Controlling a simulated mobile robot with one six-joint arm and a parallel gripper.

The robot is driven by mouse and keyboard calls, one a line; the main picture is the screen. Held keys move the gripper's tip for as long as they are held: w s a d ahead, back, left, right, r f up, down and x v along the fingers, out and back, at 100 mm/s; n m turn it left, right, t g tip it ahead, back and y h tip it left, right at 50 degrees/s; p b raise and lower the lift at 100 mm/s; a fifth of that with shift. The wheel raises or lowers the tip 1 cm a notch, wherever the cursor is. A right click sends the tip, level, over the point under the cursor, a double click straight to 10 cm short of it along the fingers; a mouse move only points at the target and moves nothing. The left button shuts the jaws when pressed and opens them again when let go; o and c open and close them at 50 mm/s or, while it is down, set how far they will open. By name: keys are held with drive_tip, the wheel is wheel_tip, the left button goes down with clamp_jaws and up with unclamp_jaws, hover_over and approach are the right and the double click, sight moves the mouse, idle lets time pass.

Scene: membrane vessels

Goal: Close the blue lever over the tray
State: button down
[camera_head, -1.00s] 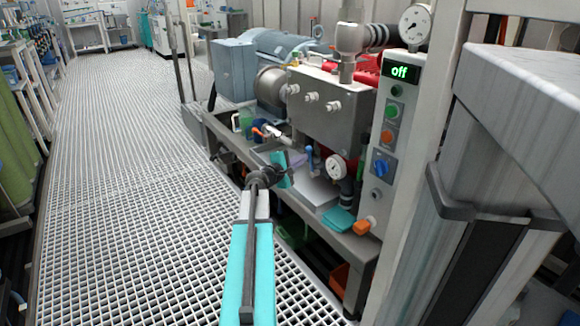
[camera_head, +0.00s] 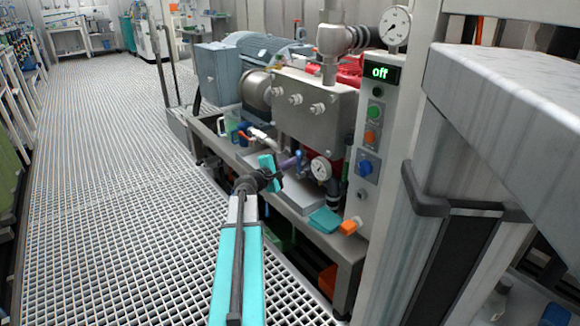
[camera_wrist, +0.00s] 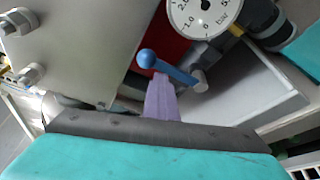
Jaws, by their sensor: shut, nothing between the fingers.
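The blue lever (camera_wrist: 172,68) has a round ball end and runs to a grey fitting on its right in the wrist view. It stands near the round gauge in the head view (camera_head: 300,160). The pale grey tray (camera_wrist: 250,92) lies below and right of the lever in the wrist view, and partly behind my arm in the head view (camera_head: 289,197). My gripper (camera_wrist: 162,78) shows as shut purple fingers, empty, with the tips right beside the lever's middle. I cannot tell whether they touch it. It also shows in the head view (camera_head: 289,163).
A pressure gauge (camera_head: 321,169) is just right of the lever. A grey metal box (camera_head: 315,106) with knobs is behind it. A control panel (camera_head: 374,130) reading "off" stands to the right. Grated floor (camera_head: 110,190) is open left.

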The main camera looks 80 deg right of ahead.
drive_tip(key=shift+s+a, duration=0.1)
drive_tip(key=shift+s, duration=0.15)
drive_tip(key=shift+w+d, duration=1.6)
drive_tip(key=f+p+v, duration=0.1)
drive_tip(key=p+v, duration=0.1)
drive_tip(key=v, duration=0.8)
drive_tip(key=shift+p, duration=0.4)
drive_tip(key=shift+a, duration=0.15)
